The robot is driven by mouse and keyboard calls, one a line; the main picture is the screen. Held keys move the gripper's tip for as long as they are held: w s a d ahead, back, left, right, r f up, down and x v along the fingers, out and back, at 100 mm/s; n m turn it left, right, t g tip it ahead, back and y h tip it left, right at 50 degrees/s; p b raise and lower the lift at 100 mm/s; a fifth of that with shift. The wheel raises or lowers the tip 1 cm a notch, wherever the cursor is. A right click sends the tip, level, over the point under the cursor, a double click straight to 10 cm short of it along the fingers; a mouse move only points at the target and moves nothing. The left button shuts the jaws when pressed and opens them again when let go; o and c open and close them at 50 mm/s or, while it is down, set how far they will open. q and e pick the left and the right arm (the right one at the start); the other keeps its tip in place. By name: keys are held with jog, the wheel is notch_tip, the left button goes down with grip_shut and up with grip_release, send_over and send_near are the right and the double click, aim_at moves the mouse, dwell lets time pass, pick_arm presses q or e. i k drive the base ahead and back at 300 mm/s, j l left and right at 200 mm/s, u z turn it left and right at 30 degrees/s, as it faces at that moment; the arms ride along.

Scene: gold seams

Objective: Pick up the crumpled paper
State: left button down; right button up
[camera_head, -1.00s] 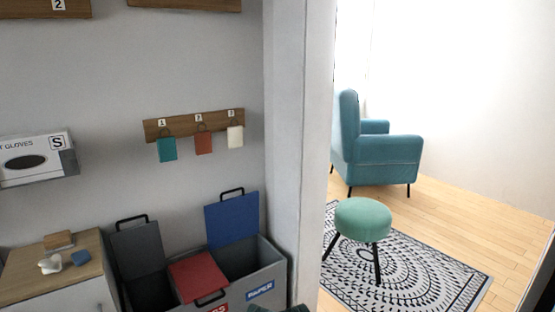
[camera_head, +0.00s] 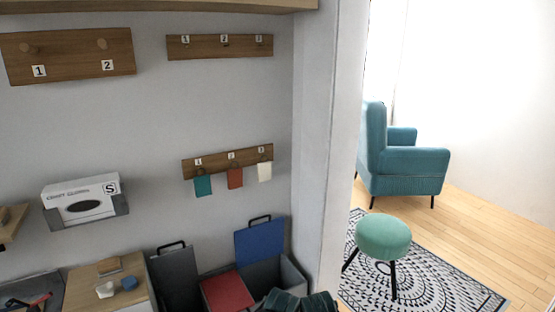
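A small whitish lump (camera_head: 105,290), which looks like the crumpled paper, lies on the wooden cabinet top (camera_head: 78,287) at the lower left. A small blue piece (camera_head: 129,283) lies just to its right, and a wooden block (camera_head: 108,267) lies behind it. Dark parts of my own arm show at the bottom edge, right of the middle, well away from the lump. I cannot tell which arm they belong to. No fingertips of either gripper are visible.
Right of the cabinet stands a grey bin unit with grey (camera_head: 177,274), red (camera_head: 227,291) and blue (camera_head: 260,240) lids; the grey and blue lids are raised. A glove box (camera_head: 84,201) is on the wall above the cabinet. A wall end (camera_head: 325,150) separates the room at right.

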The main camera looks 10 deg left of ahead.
aim_at(106, 290)
jog(key=u, duration=1.55)
jog(key=i+l+u, duration=0.1)
jog(key=i, duration=0.3)
jog(key=i+l+u, duration=0.1)
jog(key=i+l, duration=0.15)
jog(key=i, duration=0.15)
